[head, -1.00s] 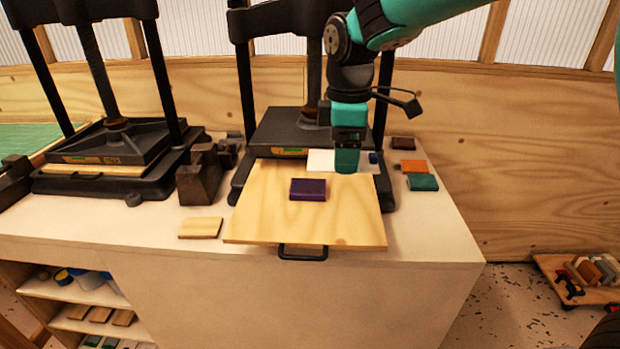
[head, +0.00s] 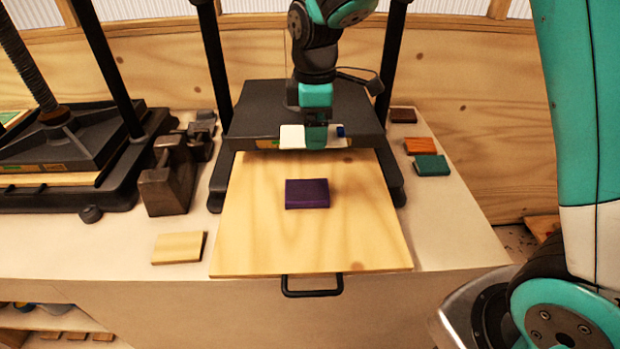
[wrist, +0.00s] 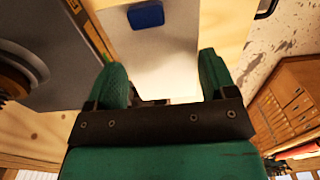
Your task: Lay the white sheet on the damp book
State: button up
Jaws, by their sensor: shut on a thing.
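My gripper (head: 317,138) is shut on the white sheet (head: 291,136) and holds it in front of the middle press, behind the purple book in the picture. In the wrist view the sheet (wrist: 170,60) shows between the fingers of my gripper (wrist: 165,82). A small blue piece (head: 340,131) is at the sheet's right end; it also shows in the wrist view (wrist: 146,15). The purple book (head: 307,194) lies flat on the pale wooden board (head: 250,240), its top uncovered. No dampness can be made out on it.
The middle press (head: 255,115) stands behind the board, with dark posts either side. Brown, orange (head: 420,146) and teal (head: 432,165) blocks lie to the right. A pale block (head: 179,248) and dark weights (head: 168,185) are left. A black handle (head: 312,290) juts from the board's front.

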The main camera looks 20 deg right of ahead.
aim_at(314, 192)
notch_tip(314, 192, down, 15)
jog(key=p, duration=0.3)
jog(key=shift+r, duration=0.2)
jog(key=shift+f, duration=0.15)
jog(key=o, duration=0.8)
jog(key=shift+o, duration=0.2)
notch_tip(314, 192, up, 12)
jog(key=b, duration=0.3)
jog(key=shift+f+b, duration=0.2)
jog(key=shift+b, duration=0.15)
jog(key=shift+s+a+r+m, duration=0.2)
jog(key=shift+s+r+m, duration=0.1)
jog(key=shift+s+r, duration=0.7)
jog(key=s+a+r+m+y, duration=0.2)
jog(key=s+r+m, duration=0.1)
jog(key=s, duration=0.8)
jog(key=s+a+r+m+y, duration=0.2)
jog(key=s+r+m, duration=0.1)
jog(key=s, duration=0.8)
jog(key=shift+s+r+m, duration=0.4)
jog(key=shift+r, duration=0.45)
